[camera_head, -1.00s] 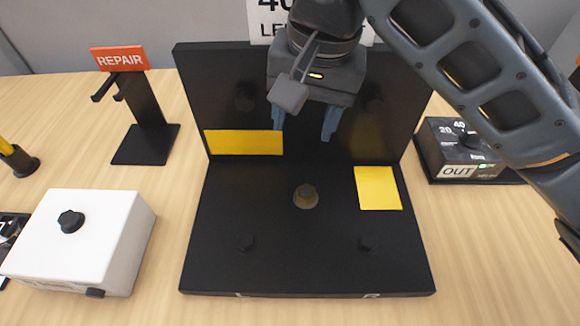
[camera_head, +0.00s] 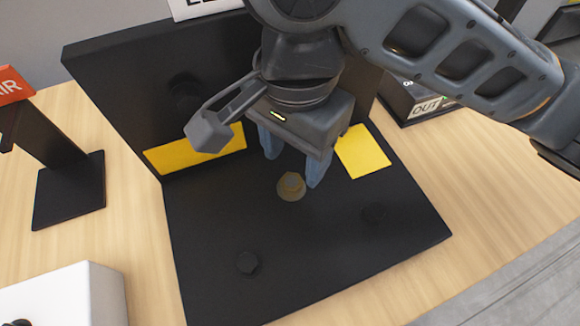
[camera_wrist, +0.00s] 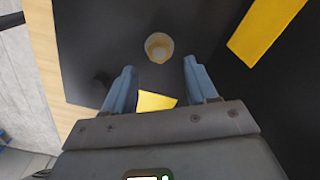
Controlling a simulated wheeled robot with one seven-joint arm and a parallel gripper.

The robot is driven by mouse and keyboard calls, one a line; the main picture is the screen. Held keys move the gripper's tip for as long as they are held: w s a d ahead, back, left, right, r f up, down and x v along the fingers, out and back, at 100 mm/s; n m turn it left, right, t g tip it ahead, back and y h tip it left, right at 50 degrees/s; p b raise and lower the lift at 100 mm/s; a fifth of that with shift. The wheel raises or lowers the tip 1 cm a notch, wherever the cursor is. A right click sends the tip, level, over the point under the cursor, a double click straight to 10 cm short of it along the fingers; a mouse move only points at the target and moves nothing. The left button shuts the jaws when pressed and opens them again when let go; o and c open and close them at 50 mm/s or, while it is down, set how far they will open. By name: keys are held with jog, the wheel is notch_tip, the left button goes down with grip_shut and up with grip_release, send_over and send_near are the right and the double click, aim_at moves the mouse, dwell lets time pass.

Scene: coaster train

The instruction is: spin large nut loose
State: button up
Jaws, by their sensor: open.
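The large nut (camera_head: 291,186) is a dull brass-coloured piece standing on the flat base of the black fixture (camera_head: 300,250). My gripper (camera_head: 290,172) is open, with its two blue fingers pointing down just behind and above the nut in the head view. In the wrist view the nut (camera_wrist: 159,47) shows as a round pale piece beyond the gap between the open fingertips (camera_wrist: 160,72). The fingers look apart from it, and nothing is between them.
Yellow patches lie on the upright panel (camera_head: 195,152) and on the base (camera_head: 362,152). Dark knobs (camera_head: 248,262) stick up from the base. A black stand (camera_head: 70,180) and a white box (camera_head: 70,295) are at left; a black OUT box (camera_head: 418,100) is behind at right.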

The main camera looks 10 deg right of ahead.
aim_at(294, 179)
jog(key=shift+f+b, duration=0.4)
jog(key=shift+f, duration=1.85)
jog(key=c, duration=1.1)
